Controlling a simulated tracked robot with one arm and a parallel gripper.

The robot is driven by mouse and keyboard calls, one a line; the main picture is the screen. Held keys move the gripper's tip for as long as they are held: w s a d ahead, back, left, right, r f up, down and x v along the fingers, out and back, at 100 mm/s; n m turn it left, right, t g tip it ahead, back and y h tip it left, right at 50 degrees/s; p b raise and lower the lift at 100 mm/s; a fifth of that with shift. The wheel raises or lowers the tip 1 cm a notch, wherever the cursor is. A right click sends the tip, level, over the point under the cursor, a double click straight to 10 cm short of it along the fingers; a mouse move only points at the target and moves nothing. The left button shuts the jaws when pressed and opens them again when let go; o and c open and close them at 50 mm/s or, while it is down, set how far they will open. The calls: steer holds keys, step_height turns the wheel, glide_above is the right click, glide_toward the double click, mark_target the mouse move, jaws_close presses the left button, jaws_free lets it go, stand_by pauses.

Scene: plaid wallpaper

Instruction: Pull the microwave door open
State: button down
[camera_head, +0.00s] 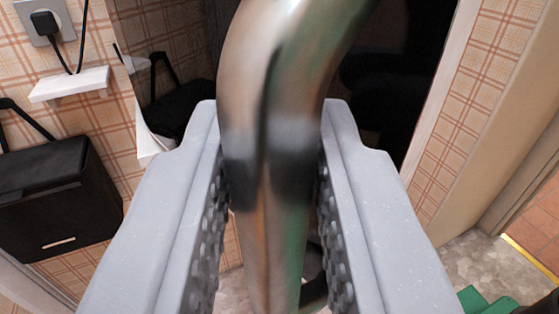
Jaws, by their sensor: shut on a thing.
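A thick, shiny metal handle (285,50) curves down through the middle of the head camera view. My gripper (271,125) has one pale grey finger on each side of it and is shut on it. The studded inner pads face the bar. Behind the handle is a dark, glossy panel (405,60), which looks like the microwave door. It mirrors part of the room, and a pale edge runs down its right side. The handle and my fingers hide much of the panel. The rest of the microwave cannot be made out.
A black box-like bag (58,195) hangs at the left by the plaid wall. Above it are a white shelf (70,84) and a socket with a plug (45,25). A green object (485,300) shows at the lower right. Speckled floor (480,258) lies by a doorway at right.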

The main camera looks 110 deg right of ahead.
steer(key=shift+d, duration=0.3)
steer(key=c, duration=1.4)
jaws_free()
steer(key=shift+c, duration=0.2)
steer(key=shift+a, duration=0.2)
steer(key=shift+a+r, duration=0.1)
